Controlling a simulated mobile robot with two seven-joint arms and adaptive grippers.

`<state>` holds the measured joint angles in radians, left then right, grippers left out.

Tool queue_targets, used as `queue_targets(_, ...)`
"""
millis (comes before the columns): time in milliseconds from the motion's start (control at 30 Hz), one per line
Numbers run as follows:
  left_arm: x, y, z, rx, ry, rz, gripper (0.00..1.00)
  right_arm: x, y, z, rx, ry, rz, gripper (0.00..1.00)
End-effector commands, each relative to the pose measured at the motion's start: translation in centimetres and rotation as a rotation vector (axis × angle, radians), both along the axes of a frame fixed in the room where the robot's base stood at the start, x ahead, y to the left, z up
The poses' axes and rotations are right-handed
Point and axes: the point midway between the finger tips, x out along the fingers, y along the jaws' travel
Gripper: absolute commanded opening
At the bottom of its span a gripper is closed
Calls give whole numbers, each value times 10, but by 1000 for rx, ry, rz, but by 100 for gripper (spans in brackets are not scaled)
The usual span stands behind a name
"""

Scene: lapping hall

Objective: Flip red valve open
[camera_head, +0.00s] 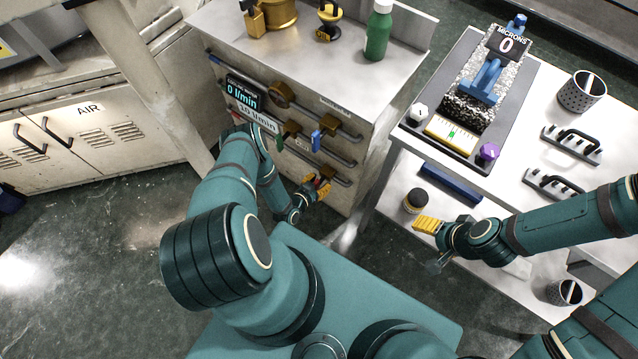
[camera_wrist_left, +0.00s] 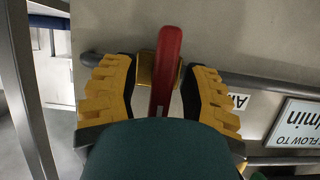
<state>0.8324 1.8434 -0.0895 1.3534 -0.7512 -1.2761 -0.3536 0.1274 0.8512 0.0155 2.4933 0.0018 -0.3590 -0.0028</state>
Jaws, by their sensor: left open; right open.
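The red valve handle (camera_wrist_left: 165,75) stands upright in the left wrist view, over a brass valve body (camera_wrist_left: 147,70) on a grey pipe. My left gripper (camera_wrist_left: 158,92) is open, with one yellow-padded finger on each side of the handle. Visible gaps separate the fingers from it. The handle's near end is hidden behind the dark green part of my gripper. In the head view my left gripper (camera_head: 317,187) is at the lowest pipe of the cabinet front, where only a bit of red shows. My right gripper (camera_head: 430,226) is open and empty beside the right-hand table.
A blue valve handle (camera_head: 316,140) and a green one (camera_head: 279,141) sit on pipes above. A flow display (camera_head: 243,92) reads 0 l/min. The right table (camera_head: 530,150) carries a measuring stand (camera_head: 485,80). A dark-lidded jar (camera_head: 415,201) stands near my right gripper.

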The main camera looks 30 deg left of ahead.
Motion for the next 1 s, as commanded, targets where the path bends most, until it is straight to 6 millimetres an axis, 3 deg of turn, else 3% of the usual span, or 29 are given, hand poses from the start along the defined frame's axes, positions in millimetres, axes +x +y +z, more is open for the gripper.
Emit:
queue_targets(267,1,0,0,-1,0,0,44,0,0,0,0,0,0,71)
queue_targets(300,1,0,0,-1,0,0,30,0,0,0,0,0,0,71)
queue_targets(400,1,0,0,-1,0,0,0,0,0,0,0,0,0,71)
queue_targets(767,0,0,0,-20,2,1,0,0,0,0,0,0,0,71)
queue_targets(1000,0,1,0,-125,10,1,0,0,0,0,0,0,0,71)
